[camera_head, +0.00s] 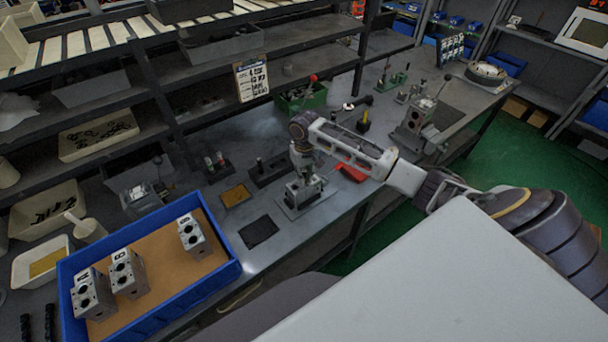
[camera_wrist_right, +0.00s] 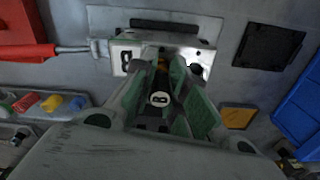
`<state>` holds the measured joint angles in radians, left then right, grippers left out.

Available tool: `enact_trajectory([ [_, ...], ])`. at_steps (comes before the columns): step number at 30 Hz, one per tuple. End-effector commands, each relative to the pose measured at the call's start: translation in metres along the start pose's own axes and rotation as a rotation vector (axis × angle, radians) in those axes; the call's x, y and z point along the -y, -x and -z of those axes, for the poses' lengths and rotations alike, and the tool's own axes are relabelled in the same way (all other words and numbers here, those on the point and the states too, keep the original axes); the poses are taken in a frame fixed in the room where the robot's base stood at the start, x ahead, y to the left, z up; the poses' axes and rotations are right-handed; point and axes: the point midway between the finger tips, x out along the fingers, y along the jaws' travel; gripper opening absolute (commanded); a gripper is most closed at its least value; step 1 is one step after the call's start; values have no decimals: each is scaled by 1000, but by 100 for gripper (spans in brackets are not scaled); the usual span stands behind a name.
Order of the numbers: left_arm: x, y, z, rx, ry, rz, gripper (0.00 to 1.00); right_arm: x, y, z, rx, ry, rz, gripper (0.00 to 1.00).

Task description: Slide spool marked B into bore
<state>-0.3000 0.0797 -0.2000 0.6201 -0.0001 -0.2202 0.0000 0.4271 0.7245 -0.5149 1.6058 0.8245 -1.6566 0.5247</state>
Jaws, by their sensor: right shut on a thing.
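My right gripper (camera_head: 302,158) is above the valve block (camera_head: 303,190) on its fixture in the head view. In the right wrist view the same gripper (camera_wrist_right: 165,88) has green-padded fingers shut on a dark spool (camera_wrist_right: 160,114). The spool's round white end carries a dark mark (camera_wrist_right: 160,99), too small to read surely. The block (camera_wrist_right: 126,58) lies just beyond the fingertips and bears a dark letter on a white patch. The bore and the spool's far end are hidden by the fingers, so I cannot tell whether the spool is in the bore. My left gripper is not in view.
A blue tray (camera_head: 203,291) holds 3 grey valve blocks at lower left. A dark stand (camera_head: 268,172) and a small peg rack (camera_head: 217,165) stand behind the fixture. A black pad (camera_head: 258,231) and yellow pad (camera_head: 235,195) lie nearby. A red object (camera_head: 351,174) lies right.

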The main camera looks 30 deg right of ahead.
Motion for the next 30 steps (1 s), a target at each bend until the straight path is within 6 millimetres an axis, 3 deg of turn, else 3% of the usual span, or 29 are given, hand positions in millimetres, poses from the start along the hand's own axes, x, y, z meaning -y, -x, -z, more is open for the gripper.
enact_trajectory([
  [23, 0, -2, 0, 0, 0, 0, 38, 0, -12, 0, 0, 0, 0, 0],
  [24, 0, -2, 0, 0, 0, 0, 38, 0, -12, 0, 0, 0, 0, 17],
  [30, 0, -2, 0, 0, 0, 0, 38, 0, -12, 0, 1, 0, -1, 40],
])
